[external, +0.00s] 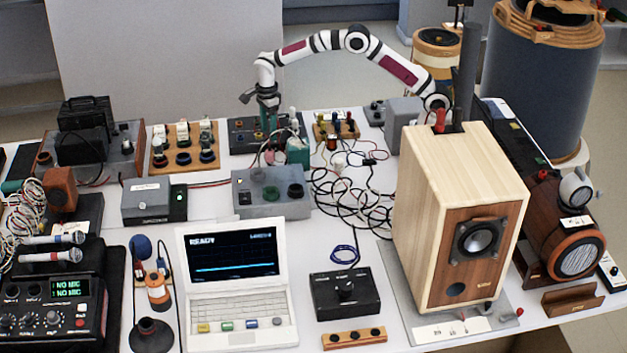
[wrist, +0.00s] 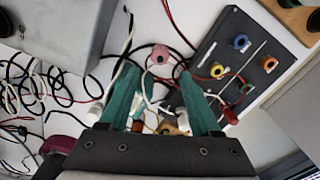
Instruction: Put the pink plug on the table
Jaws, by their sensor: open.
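The pink plug (wrist: 160,54) shows in the wrist view as a small pink round piece with a dark centre, among cables beside a dark socket panel. It lies just beyond the tips of my gripper (wrist: 157,74), roughly between the two teal fingers, which are spread apart and empty. In the external view my gripper (external: 269,122) points down over the back middle of the white table (external: 215,205), near the dark panel (external: 245,130). A small pinkish spot below it there may be the plug, but it is too small to be sure. I cannot tell what the plug rests on.
The dark panel with coloured sockets (wrist: 235,65) is right of the plug in the wrist view. Tangled cables (external: 345,185) cover the table between the grey box (external: 270,203) and the wooden speaker (external: 420,210).

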